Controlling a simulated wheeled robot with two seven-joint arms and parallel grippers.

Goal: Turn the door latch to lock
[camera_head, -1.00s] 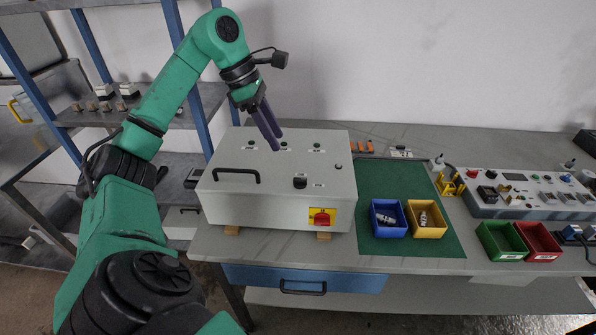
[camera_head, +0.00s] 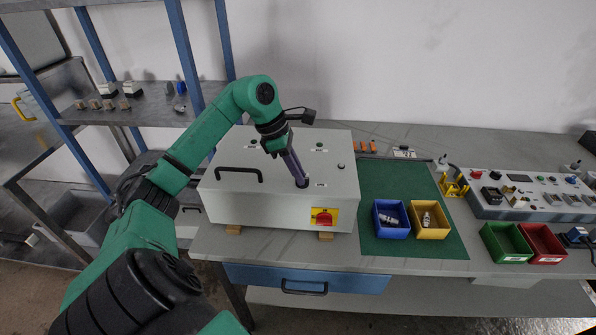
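A grey control box (camera_head: 245,206) stands on the workbench, with a sloped lid that carries a black bar handle (camera_head: 239,172). The black door latch (camera_head: 302,184) is a small knob near the lid's front right; my fingers mostly cover it. My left gripper (camera_head: 301,182) points down with its purple fingertips at the latch. The fingers look close together, but I cannot tell whether they grip the knob. My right gripper is not in view.
A red and yellow switch (camera_head: 323,216) is on the box's front. A green mat (camera_head: 390,245) to the right holds a blue bin (camera_head: 391,232) and a yellow bin (camera_head: 430,233). Green and red bins (camera_head: 505,255) and a control panel (camera_head: 530,207) stand farther right.

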